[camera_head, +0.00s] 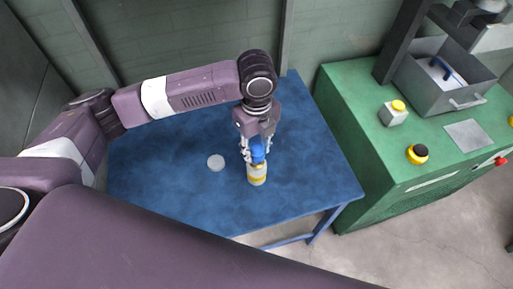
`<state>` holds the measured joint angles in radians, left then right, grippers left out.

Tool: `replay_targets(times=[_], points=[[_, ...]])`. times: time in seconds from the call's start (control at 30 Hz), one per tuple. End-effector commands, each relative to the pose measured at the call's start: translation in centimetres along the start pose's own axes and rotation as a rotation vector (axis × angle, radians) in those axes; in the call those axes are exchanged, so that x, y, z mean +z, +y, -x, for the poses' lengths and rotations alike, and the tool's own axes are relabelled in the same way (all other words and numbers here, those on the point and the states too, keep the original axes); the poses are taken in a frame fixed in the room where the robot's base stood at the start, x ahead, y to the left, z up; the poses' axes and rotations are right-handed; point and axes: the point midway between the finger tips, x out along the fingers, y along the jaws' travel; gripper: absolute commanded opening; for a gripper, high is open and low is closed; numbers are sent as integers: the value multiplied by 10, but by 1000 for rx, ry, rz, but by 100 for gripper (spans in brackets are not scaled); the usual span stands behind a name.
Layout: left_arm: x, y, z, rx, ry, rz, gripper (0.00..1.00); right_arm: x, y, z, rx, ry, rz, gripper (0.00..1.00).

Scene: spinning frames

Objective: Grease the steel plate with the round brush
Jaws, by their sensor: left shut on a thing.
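My left gripper (257,146) points down over the blue table and is shut on a blue piece (258,153), probably the round brush's handle. The blue piece is at the mouth of an upright pale jar with a yellow band (257,175). Bristles are not visible, and I cannot tell whether the brush is inside the jar. A flat grey square, likely the steel plate (469,135), lies on top of the green machine at the right. My right gripper is not in view.
A white disc (216,162) lies left of the jar on the blue table (165,190). The green machine (350,110) carries a grey tray (424,87) with a blue-handled item (446,72), a yellow-topped button box (394,113), a yellow-black button (417,154) and a red knob (501,161).

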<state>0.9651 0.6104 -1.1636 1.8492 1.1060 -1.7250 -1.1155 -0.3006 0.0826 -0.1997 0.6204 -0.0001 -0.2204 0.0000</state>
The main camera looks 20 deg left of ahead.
Motion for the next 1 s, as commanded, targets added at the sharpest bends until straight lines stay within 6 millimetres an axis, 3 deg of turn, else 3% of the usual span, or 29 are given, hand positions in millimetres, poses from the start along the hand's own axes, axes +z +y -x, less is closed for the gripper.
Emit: replay_targets(times=[1.0], points=[[0, 0, -6, 0, 0, 0, 13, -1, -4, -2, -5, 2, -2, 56]])
